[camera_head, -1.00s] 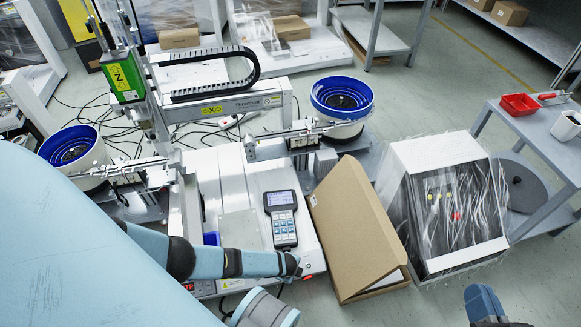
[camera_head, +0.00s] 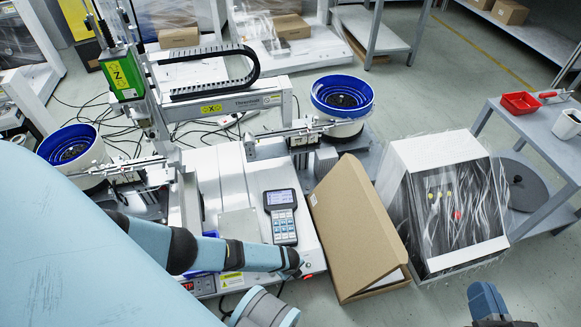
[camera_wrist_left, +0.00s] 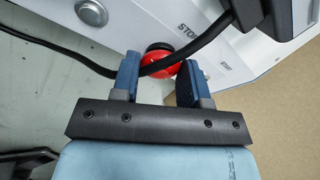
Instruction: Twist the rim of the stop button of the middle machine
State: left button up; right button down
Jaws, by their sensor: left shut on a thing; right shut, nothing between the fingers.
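The middle machine (camera_head: 255,175) is a white gantry screwdriver with its red stop button (camera_head: 308,276) at the front right corner. In the left wrist view, the stop button (camera_wrist_left: 160,62) is a red round knob beside the printed word STOP. My left gripper (camera_wrist_left: 160,74) has its blue fingers on either side of the rim and is shut on it. A black cable crosses in front of the button and hides part of it. In the head view the gripper is mostly hidden at the end of my left arm. My right gripper (camera_head: 487,300) is shut and empty at the bottom right.
A handheld pendant (camera_head: 281,216) lies on the machine's white top. A cardboard box (camera_head: 352,230) leans close to its right side. A plastic-wrapped control box (camera_head: 450,205) stands farther right. In the left wrist view, a round silver button (camera_wrist_left: 91,12) shows at upper left.

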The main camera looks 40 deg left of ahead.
pick_arm(q)
jog(key=shift+m, duration=1.1)
pick_arm(e)
jog(key=shift+w+d+r+n, duration=0.15)
jog(key=shift+w+r+n, duration=0.1)
jog(key=shift+r+n, duration=0.05)
jog(key=shift+f, duration=0.15)
pick_arm(q)
jog(key=o, duration=0.9)
jog(key=shift+o, duration=0.2)
